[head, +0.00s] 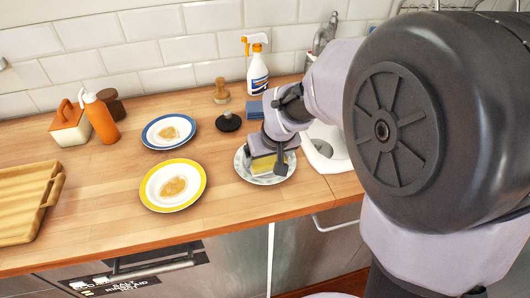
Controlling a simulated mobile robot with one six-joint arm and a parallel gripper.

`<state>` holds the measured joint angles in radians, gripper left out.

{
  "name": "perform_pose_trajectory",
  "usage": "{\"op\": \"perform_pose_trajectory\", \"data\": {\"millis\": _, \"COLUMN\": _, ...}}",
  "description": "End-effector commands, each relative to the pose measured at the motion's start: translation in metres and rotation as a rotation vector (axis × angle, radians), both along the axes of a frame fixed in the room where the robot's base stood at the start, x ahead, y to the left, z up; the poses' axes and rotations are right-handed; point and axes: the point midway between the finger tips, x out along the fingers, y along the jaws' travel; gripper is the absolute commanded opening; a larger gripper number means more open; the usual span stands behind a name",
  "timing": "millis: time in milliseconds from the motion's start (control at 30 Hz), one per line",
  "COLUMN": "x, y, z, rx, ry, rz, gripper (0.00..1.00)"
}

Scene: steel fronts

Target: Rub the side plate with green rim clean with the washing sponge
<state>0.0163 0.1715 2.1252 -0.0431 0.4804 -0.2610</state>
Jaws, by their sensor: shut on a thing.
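My gripper (269,154) is shut on a sponge (263,166), yellow below and grey above, at the right part of the counter. The sponge is over the middle of a small plate (267,180) and seems to touch it. This plate has a pale, speckled grey-green rim; no plain green rim shows. The sponge and gripper hide most of its middle, so I cannot tell whether it is soiled. A blue-rimmed plate (168,144) and a yellow-rimmed plate (152,200) lie to the left, each with a brown smear.
A spray bottle (258,75), a blue block (254,111), a wooden brush (221,91) and a black round item (228,122) stand behind. An orange bottle (99,117), a caddy (69,127) and a wooden tray (25,215) are left. A sink (325,155) lies right.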

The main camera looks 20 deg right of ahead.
Motion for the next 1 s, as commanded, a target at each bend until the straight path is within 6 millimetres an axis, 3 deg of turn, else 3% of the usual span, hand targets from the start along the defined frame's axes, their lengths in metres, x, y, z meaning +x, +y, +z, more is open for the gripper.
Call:
{"op": "perform_pose_trajectory", "data": {"millis": 600, "x": -0.001, "y": 0.0, "z": -0.006, "rx": 0.001, "ry": 0.007, "rz": 0.0, "gripper": 0.22}}
{"op": "perform_pose_trajectory", "data": {"millis": 1000, "x": 0.032, "y": 0.0, "z": -0.003, "rx": 0.0, "ry": 0.005, "rz": 0.0, "gripper": 0.22}}
